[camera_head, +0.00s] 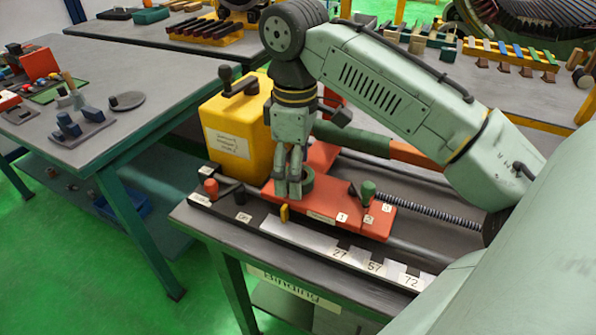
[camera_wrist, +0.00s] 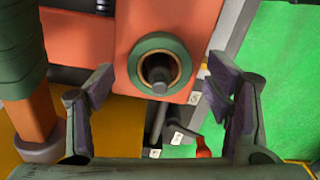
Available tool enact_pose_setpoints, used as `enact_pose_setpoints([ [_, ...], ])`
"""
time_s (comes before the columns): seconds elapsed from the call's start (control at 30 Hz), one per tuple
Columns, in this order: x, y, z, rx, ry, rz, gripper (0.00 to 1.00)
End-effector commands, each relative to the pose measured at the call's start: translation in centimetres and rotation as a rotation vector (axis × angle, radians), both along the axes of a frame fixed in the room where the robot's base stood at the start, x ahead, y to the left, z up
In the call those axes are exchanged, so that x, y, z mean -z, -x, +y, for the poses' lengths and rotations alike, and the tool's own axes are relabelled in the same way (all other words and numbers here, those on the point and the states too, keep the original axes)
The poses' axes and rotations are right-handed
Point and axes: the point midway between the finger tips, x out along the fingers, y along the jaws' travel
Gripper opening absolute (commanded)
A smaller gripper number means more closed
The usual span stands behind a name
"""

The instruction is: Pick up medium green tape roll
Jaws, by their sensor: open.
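The green tape roll (camera_wrist: 139,66) is a ring with a tan inner edge, on the orange-red carriage plate (camera_wrist: 194,20) in the wrist view. A dark round peg (camera_wrist: 160,80) shows inside the ring. My gripper (camera_wrist: 160,82) is open, with one finger to the left of the roll and one to the right, both apart from it in the picture. In the head view the roll (camera_head: 307,181) is partly hidden behind my gripper (camera_head: 288,190), which points down over the carriage plate (camera_head: 360,222). I cannot tell the exact height of the fingertips.
A yellow box (camera_head: 233,140) with a crank stands close to the left of my gripper. A red-knobbed lever (camera_head: 211,187) and a green-knobbed lever (camera_head: 368,189) rise beside the carriage. A long spring (camera_head: 430,208) runs right. Another grey table (camera_head: 150,75) stands at left.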

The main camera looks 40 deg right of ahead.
Motion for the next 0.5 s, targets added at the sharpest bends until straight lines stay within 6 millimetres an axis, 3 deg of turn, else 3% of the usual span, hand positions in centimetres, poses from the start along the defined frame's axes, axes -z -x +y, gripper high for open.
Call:
enact_pose_setpoints([
  [0.3, 0.64, 0.0, 0.0, 0.001, -0.001, -0.001, 0.72],
  [0.5, 0.62, -0.01, 0.01, 0.001, -0.001, -0.001, 0.58],
])
